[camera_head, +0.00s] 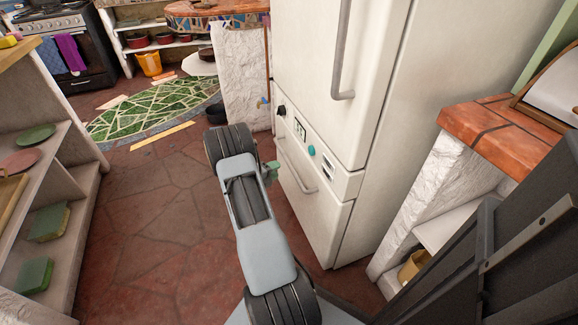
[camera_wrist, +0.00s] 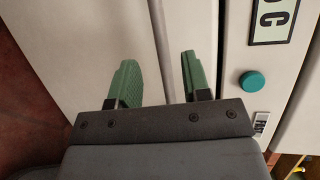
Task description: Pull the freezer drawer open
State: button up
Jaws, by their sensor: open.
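The white freezer drawer (camera_head: 312,217) is the lower front of the tall refrigerator (camera_head: 335,130) in the head view. It looks shut, with its front flush below the control strip. Its curved bar handle (camera_head: 297,172) runs along the upper part of the front. My gripper (camera_head: 270,171) is just left of the handle in that view, partly hidden by my arm. In the wrist view, the two green fingers of my gripper (camera_wrist: 158,58) are apart, facing the white front.
A control strip with a display (camera_head: 300,130) and teal knob (camera_head: 311,150) lies above the drawer; the knob (camera_wrist: 252,82) also shows in the wrist view. A brick-topped counter (camera_head: 505,135) stands right, shelves (camera_head: 75,185) left. The stone floor (camera_head: 160,230) between is clear.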

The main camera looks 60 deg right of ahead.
aim_at(289, 163)
jog(key=b+x, duration=0.1)
jog(key=x, duration=0.7)
jog(key=shift+d+b, duration=0.1)
jog(key=shift+b, duration=0.25)
jog(key=shift+c, duration=0.3)
grip_shut()
